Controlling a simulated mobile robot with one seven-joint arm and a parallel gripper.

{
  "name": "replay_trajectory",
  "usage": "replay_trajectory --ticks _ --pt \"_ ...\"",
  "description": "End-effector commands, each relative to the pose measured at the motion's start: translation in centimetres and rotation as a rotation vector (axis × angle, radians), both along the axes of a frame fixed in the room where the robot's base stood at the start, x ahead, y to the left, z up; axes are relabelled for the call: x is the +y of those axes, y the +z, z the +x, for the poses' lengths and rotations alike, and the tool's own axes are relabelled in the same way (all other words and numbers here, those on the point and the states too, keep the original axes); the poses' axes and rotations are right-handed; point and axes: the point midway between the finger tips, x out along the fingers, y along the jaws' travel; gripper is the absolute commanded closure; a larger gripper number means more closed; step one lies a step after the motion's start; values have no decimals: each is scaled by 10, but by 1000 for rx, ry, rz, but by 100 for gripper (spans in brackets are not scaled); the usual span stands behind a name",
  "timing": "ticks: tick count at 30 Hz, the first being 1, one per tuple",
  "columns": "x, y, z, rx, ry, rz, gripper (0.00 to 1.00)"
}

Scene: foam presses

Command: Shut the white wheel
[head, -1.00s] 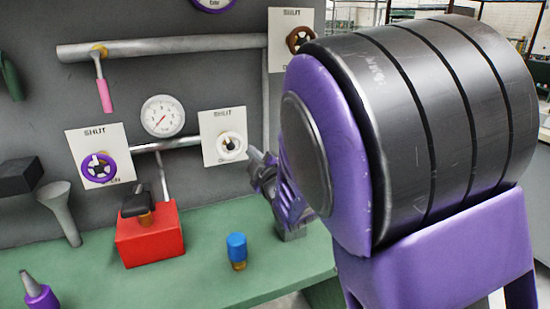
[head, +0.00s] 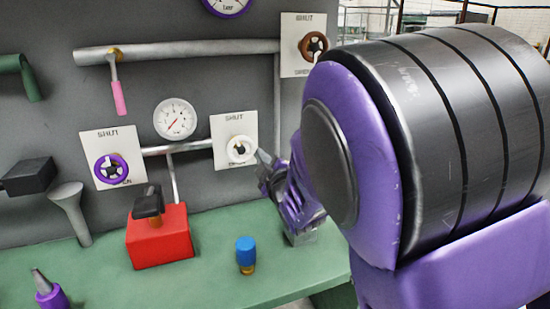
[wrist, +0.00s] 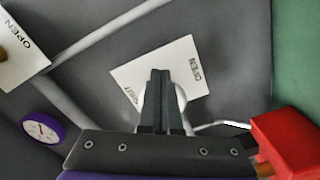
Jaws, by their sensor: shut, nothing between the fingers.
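The white wheel (head: 241,150) is mounted on a white plate (head: 226,125) on the grey wall panel. The plate reads SHUT at its top, with partly hidden lettering at its bottom. My gripper (head: 262,160) is just right of the wheel in the head view. In the wrist view its two fingers (wrist: 160,75) are together with nothing between them. They cover much of the white wheel (wrist: 180,98), which shows behind them with the plate (wrist: 140,72) marked SHUT and OPEN. I cannot tell whether the fingers touch the wheel, nor which way its mark points.
A purple wheel (head: 111,170) and a brown wheel (head: 313,45) sit on similar plates. A gauge (head: 175,119) is left of the white wheel. A red block with a black handle (head: 160,238) and a blue-capped item (head: 246,250) stand on the green bench (head: 210,275).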

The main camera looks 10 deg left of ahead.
Motion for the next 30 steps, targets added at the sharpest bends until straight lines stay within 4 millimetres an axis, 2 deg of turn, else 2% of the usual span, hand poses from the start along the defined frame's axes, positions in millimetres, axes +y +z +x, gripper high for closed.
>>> replay_trajectory --ticks 13,30 --pt "4 0 -2 -2 4 1 100" --pt "11 -10 -6 -3 8 2 100"
